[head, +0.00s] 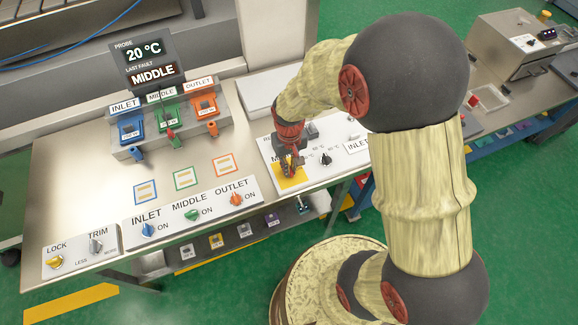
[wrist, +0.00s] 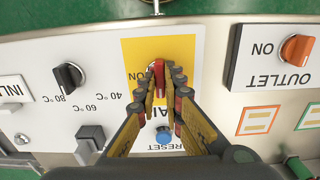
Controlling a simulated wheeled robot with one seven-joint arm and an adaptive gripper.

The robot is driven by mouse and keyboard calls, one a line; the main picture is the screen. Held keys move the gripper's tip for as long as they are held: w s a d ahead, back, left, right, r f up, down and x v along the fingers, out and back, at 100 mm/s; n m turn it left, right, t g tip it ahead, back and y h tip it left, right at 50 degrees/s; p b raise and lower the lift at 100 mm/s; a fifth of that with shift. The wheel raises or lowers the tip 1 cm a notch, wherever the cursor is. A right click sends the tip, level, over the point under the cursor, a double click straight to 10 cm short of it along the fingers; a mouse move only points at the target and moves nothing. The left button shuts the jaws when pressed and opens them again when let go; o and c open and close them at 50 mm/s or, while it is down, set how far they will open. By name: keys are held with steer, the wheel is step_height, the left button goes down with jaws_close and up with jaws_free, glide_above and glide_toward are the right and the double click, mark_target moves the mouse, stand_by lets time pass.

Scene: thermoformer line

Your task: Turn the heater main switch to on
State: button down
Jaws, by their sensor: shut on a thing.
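The heater main switch is a red knob (wrist: 158,68) on a yellow plate (wrist: 187,50), seen in the wrist view. Its handle runs roughly up and down there, with an ON mark to its left. My gripper (wrist: 164,82) has its fingers on both sides of the knob and is shut on it. In the head view my gripper (head: 290,166) reaches down over the yellow plate (head: 291,182) on the white panel. It hides the knob there. The lettering below the knob is partly covered by the fingers.
A black temperature knob (wrist: 69,77) and a grey block (wrist: 90,137) lie left of the plate in the wrist view. A blue reset button (wrist: 165,131) sits between my fingers. The orange outlet knob (wrist: 296,48) is on the right. A display (head: 148,62) stands behind.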

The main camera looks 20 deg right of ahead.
stand_by(0.4)
steer(key=shift+m, duration=1.4)
steer(key=shift+m+p, duration=0.3)
steer(key=shift+m, duration=1.1)
